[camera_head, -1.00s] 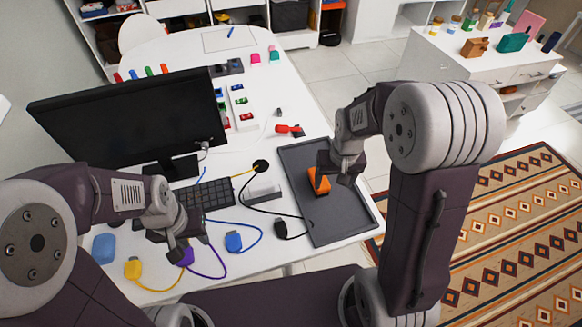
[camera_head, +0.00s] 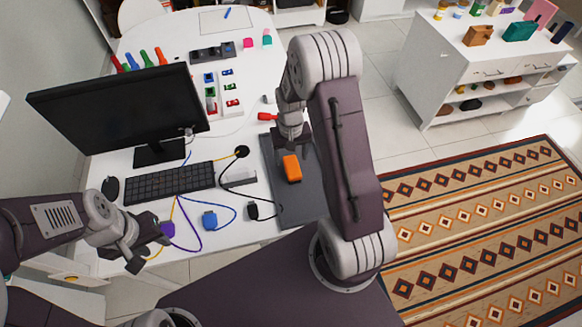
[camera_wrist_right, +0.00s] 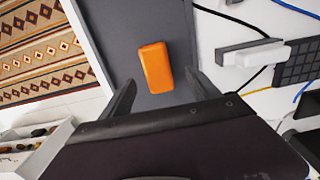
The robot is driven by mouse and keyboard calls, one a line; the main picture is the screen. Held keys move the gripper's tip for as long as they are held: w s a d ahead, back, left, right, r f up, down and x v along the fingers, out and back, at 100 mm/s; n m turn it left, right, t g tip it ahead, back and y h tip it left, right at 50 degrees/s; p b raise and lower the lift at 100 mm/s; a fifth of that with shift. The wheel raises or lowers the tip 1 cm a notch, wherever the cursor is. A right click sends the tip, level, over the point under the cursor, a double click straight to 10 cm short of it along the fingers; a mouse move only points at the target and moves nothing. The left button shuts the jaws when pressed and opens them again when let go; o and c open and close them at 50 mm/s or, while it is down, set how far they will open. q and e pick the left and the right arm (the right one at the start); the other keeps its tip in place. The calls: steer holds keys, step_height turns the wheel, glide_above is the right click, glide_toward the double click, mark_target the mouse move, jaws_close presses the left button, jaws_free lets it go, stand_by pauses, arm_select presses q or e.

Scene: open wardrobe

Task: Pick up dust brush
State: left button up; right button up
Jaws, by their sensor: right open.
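An orange block-shaped object (camera_head: 291,168), the likeliest dust brush though no bristles show, lies on the dark grey tray (camera_head: 312,207). In the right wrist view the orange object (camera_wrist_right: 157,68) lies just beyond and between the fingertips, apart from them. My right gripper (camera_head: 291,148) is open and empty above the tray, by the object's far end; its two spread fingers show in the right wrist view (camera_wrist_right: 161,78). My left gripper (camera_head: 148,252) hangs by the desk's near left edge, close to a purple plug (camera_head: 168,229); its jaw opening is unclear.
A monitor (camera_head: 120,105), a keyboard (camera_head: 170,183) and a mouse (camera_head: 110,188) stand at the left. Cables with a blue plug (camera_head: 210,220) and a black plug (camera_head: 253,211) lie left of the tray. A red item (camera_head: 267,116) lies beyond it. A patterned rug (camera_head: 480,230) covers the floor at right.

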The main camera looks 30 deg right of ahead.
mark_target(292, 166)
steer(key=shift+d+f, duration=0.2)
steer(key=shift+f, duration=0.65)
step_height(292, 166, down, 4)
steer(key=shift+p, duration=0.95)
steer(key=shift+d+f, duration=0.1)
steer(key=shift+f, duration=0.4)
steer(key=c, duration=1.5)
steer(key=shift+r, duration=0.15)
steer(key=shift+r, duration=0.25)
steer(key=r+b, duration=0.1)
steer(key=r, duration=0.1)
steer(key=s+r, duration=0.1)
steer(key=shift+r+b, duration=0.4)
steer(key=s+r+b, duration=0.1)
steer(key=s+r, duration=0.5)
steer(key=s, duration=0.4)
steer(key=shift+s+a+r+b, duration=0.2)
steer(key=shift+s+r+b, duration=0.05)
steer(key=shift+s+b, duration=0.1)
